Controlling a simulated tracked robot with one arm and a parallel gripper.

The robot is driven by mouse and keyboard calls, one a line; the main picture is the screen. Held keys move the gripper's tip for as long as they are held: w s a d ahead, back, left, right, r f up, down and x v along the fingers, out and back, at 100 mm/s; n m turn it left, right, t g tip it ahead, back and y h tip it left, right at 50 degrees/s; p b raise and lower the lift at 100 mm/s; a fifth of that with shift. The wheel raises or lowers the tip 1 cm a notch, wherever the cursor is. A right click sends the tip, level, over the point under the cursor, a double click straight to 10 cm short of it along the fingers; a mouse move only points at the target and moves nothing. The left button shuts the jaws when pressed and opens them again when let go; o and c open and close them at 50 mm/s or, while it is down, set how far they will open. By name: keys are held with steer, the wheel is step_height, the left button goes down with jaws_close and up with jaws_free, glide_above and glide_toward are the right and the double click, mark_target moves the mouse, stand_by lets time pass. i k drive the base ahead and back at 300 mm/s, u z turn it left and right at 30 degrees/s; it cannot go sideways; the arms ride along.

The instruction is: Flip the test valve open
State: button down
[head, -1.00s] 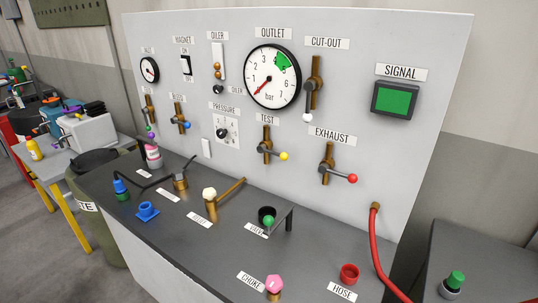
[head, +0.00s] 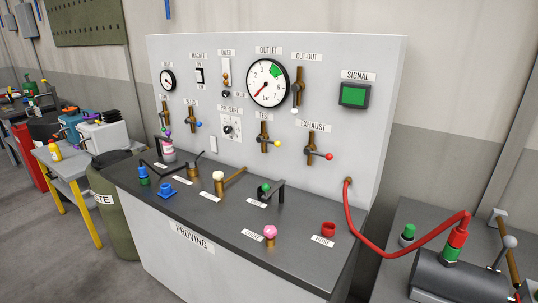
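The test valve (head: 265,139) is a brass valve on the upright panel, under the TEST label (head: 264,115). Its lever points to the right, slightly downward, and ends in a yellow knob (head: 277,143). The brass pipe of the valve runs vertically, so the lever lies across it. The outlet gauge (head: 267,83) is above it, with its red needle at the low end and a green band at upper right. My gripper does not show in the head view.
The exhaust valve (head: 311,150) with a red knob is to the right, and the cut-out valve (head: 298,90) is above. The bench top (head: 215,214) below carries several fittings. A red hose (head: 382,256) runs to equipment at right.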

mark_target(277, 143)
steer(key=k, duration=0.4)
steer(key=u, duration=0.55)
steer(key=i, duration=0.65)
steer(key=u, duration=0.55)
steer(key=i, duration=1.05)
steer(key=z, duration=0.6)
steer(key=i, duration=0.5)
steer(key=z, duration=0.45)
